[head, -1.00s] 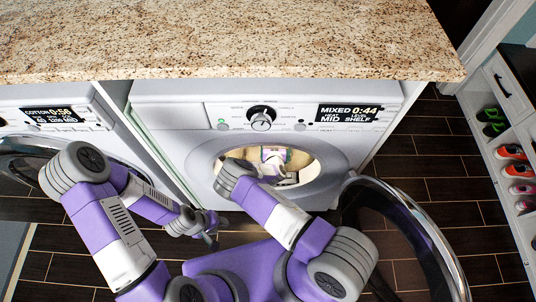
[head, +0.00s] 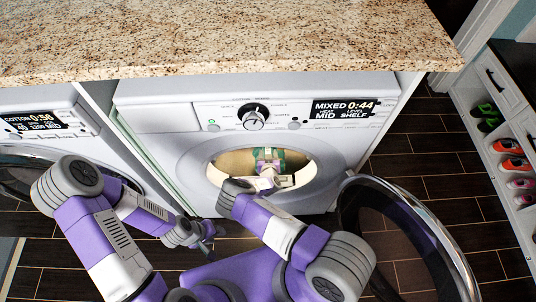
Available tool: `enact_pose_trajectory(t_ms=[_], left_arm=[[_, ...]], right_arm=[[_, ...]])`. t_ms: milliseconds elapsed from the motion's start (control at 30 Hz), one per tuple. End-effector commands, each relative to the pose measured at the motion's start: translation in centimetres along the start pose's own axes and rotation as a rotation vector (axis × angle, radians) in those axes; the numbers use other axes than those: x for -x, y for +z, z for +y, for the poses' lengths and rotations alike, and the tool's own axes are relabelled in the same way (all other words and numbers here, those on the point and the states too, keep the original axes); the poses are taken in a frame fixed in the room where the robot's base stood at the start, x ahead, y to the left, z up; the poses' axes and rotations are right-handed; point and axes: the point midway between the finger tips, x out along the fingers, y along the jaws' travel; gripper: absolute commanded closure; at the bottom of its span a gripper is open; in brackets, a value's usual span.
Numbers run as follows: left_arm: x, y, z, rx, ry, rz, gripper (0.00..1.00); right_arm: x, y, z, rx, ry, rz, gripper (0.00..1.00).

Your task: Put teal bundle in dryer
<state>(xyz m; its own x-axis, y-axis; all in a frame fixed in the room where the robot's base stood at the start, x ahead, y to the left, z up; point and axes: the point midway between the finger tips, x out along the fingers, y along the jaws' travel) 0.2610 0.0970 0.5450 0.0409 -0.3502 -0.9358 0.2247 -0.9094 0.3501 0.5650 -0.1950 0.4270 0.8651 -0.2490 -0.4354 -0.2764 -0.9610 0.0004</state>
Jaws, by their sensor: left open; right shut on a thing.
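The dryer (head: 160,122) stands at centre under the counter, its round door (head: 440,240) swung open to the right. My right arm reaches through the opening. My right gripper (head: 268,163) is inside the drum (head: 232,163), shut on the teal bundle (head: 282,157). Only small teal-green patches of the bundle show around the fingers; the rest is hidden by the gripper. I cannot tell whether the bundle touches the drum. My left gripper (head: 208,230) is open and empty, low in front of the dryer's left side.
A granite counter (head: 230,35) runs above the machines. A washer (head: 50,115) with its own round door stands at left. The open dryer door takes up room at lower right. A shoe shelf (head: 489,145) stands at far right, with tiled floor (head: 420,150) between.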

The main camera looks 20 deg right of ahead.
Motion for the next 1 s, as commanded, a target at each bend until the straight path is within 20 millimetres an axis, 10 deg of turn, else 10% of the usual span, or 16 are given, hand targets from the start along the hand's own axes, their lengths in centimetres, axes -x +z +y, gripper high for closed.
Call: enact_pose_trajectory(t_ms=[333, 367, 500, 1000], left_arm=[[0.0, 0.0, 0.0, 0.0, 0.0, 0.0, 0.57], [0.0, 0.0, 0.0, 0.0, 0.0, 0.0, 0.57], [0.0, 0.0, 0.0, 0.0, 0.0, 0.0, 0.57], [0.4, 0.0, 0.1, 0.0, 0.0, 0.0, 0.57]], right_arm=[[-0.3, 0.6, -0.1, 0.0, -0.001, 0.003, 0.99], [-0.3, 0.7, 0.0, 0.0, 0.0, 0.001, 0.38], [-0.3, 0.8, 0.0, 0.0, 0.0, 0.0, 0.17], [0.9, -0.5, 0.0, 0.002, 0.001, -0.003, 0.17]])
